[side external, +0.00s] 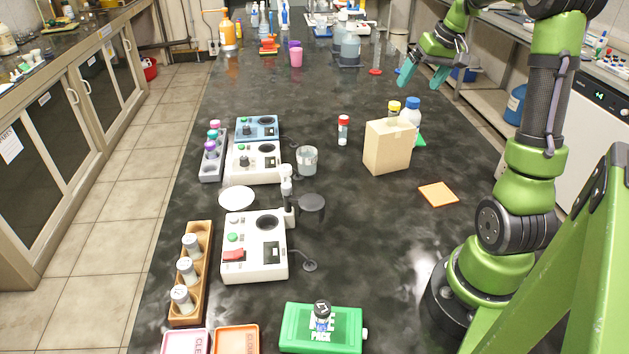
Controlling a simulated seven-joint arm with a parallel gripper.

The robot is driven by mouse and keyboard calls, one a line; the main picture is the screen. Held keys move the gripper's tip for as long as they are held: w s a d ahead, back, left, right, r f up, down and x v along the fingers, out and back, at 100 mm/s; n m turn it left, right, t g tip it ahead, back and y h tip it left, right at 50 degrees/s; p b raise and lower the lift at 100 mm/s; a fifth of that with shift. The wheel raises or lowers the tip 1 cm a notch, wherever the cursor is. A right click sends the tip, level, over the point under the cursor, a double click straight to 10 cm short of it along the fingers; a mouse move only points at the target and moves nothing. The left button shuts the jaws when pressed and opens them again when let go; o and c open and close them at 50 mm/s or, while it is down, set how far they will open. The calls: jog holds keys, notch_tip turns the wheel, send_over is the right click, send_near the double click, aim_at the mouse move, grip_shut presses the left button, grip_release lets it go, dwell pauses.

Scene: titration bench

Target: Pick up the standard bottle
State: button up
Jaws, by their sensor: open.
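No label reading "standard" can be made out, so I cannot tell which bottle is the standard bottle. A white bottle with a blue cap (411,112) and a yellow-capped bottle (393,107) stand behind a beige box (388,147), their lower parts hidden. A small red-capped vial (343,131) stands upright left of the box. A small black-capped bottle (321,316) is on a green case (345,330) at the front. My gripper (423,78) is open and empty, above the far right of the bench, beyond the box and its bottles.
White devices (240,262) and a beaker (307,160) occupy the left and middle. A wooden rack of vials (205,240) lies along the left edge. An orange square (438,194) lies near my arm. The bench between box and green case is mostly clear.

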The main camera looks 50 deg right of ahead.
jog(key=s+d+n, duration=0.2)
jog(key=d+n, duration=0.1)
jog(key=d, duration=0.6)
jog(key=n, duration=0.4)
send_over(409, 110)
jog(key=s+d, duration=0.1)
jog(key=s, duration=0.1)
notch_tip(409, 110, down, 8)
jog(key=shift+d+f, duration=0.1)
jog(key=shift+d, duration=0.05)
jog(key=shift+x, duration=3.2)
jog(key=shift+w+d, duration=0.15)
jog(key=shift+d, duration=0.05)
jog(key=c, duration=1.5)
notch_tip(409, 110, up, 9)
jog(key=shift+d+r, duration=0.2)
jog(key=d+f, duration=0.1)
jog(key=f, duration=0.2)
jog(key=d+f, duration=0.1)
jog(key=f, duration=0.2)
jog(key=d+f, duration=0.2)
jog(key=f, duration=0.1)
